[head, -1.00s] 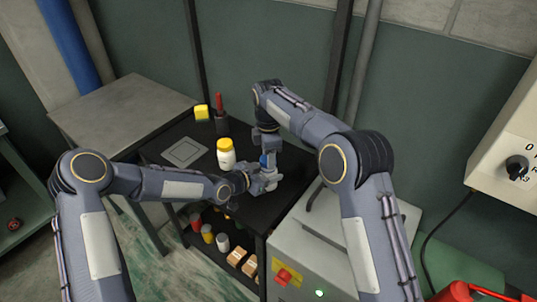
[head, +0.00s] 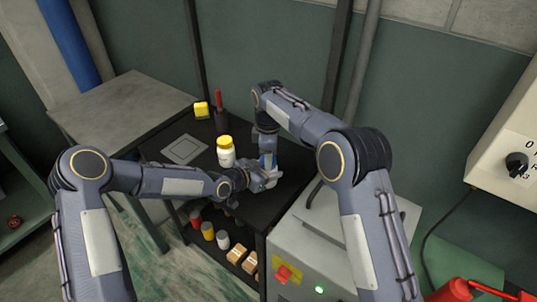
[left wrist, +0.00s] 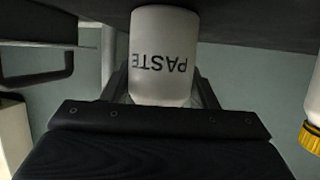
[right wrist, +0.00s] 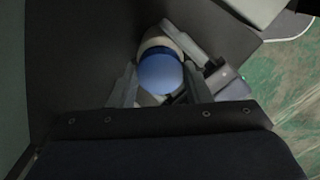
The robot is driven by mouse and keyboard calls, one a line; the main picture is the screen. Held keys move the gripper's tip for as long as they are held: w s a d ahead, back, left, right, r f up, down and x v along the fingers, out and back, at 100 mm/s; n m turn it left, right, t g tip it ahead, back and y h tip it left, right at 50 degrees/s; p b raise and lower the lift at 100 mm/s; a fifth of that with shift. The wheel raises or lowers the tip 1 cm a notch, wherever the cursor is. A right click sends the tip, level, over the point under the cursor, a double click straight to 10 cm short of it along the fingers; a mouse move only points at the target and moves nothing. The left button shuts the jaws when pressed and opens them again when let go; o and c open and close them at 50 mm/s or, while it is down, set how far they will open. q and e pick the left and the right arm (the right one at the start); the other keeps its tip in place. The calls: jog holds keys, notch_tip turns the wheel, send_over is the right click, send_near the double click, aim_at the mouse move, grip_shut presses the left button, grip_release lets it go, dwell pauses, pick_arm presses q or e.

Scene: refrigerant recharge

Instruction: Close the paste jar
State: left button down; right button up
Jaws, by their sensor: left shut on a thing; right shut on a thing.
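The paste jar is a white cylinder marked PASTE, whose lettering appears upside down in the left wrist view (left wrist: 162,55). My left gripper (head: 266,180) is shut on the jar from the side, over the black table. The blue lid (right wrist: 160,74) is round and sits between the fingers of my right gripper (right wrist: 160,92), which is shut on it from above. A white rim of the jar shows beside the lid in the right wrist view. The lid is at the jar's top; I cannot tell whether it is fully seated. In the head view the grippers mostly hide both.
A white jar with a yellow lid (head: 226,152) stands left of the grippers on the black table (head: 160,147). A grey square plate (head: 185,150), a yellow block (head: 201,109) and a red-handled tool in a dark holder (head: 220,118) are farther back. A grey machine (head: 325,240) stands at the right.

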jog(key=o, duration=1)
jog(key=shift+c, duration=0.2)
jog(key=shift+r, duration=2.25)
jog(key=shift+c, duration=0.4)
